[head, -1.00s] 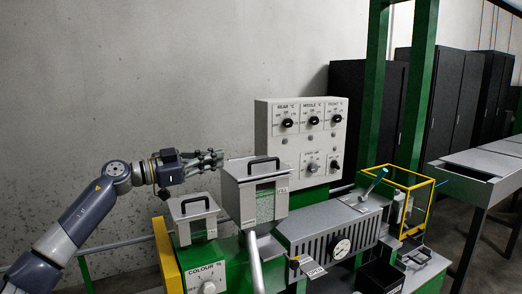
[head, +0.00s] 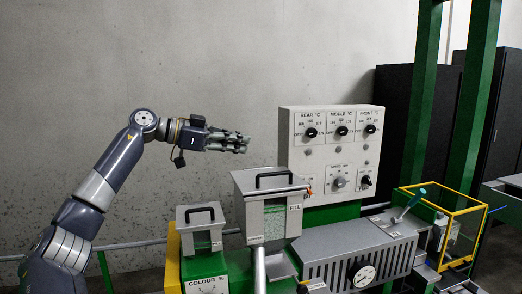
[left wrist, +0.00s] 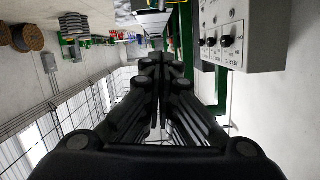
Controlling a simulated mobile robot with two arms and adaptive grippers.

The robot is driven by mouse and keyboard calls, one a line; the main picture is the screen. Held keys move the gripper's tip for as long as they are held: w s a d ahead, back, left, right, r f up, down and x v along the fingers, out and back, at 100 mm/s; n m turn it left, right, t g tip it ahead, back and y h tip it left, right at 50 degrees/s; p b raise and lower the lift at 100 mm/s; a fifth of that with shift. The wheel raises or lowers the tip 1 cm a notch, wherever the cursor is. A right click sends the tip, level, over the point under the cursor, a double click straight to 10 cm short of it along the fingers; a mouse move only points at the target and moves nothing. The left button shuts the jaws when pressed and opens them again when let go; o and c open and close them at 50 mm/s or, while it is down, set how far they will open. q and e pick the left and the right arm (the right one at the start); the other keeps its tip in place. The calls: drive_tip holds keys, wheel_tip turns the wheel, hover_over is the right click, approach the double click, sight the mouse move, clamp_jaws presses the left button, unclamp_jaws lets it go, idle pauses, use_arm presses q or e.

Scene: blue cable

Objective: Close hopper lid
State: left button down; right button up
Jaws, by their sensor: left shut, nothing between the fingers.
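The larger grey hopper (head: 264,221) with a green-tinted window and a FILL label stands in the middle of the head view. Its lid (head: 250,187) has a black bar handle and lies flat across the top, with no clear gap showing. A smaller hopper (head: 203,243) stands to its left, with its own flat lid and black handle (head: 199,209). My left gripper (head: 246,142) is shut and empty. It points right, higher in the picture than both lids and apart from them. The left wrist view also shows its closed fingers (left wrist: 160,62). My right gripper is not in view.
A white control panel (head: 331,155) with dials stands right of the gripper; it also shows in the left wrist view (left wrist: 232,35). A grey ribbed barrel housing (head: 350,247) and a yellow-framed guard (head: 448,205) are further right.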

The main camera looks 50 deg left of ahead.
use_arm(q)
drive_tip(key=w+p, duration=0.1)
drive_tip(key=p, duration=0.7)
hover_over(268, 174)
drive_tip(key=f, duration=0.5)
drive_tip(key=shift+d, duration=0.2)
drive_tip(key=shift+a+f+p, duration=0.2)
drive_tip(key=shift+f+p, duration=0.15)
drive_tip(key=shift+f, duration=0.3)
drive_tip(key=shift+f, duration=0.1)
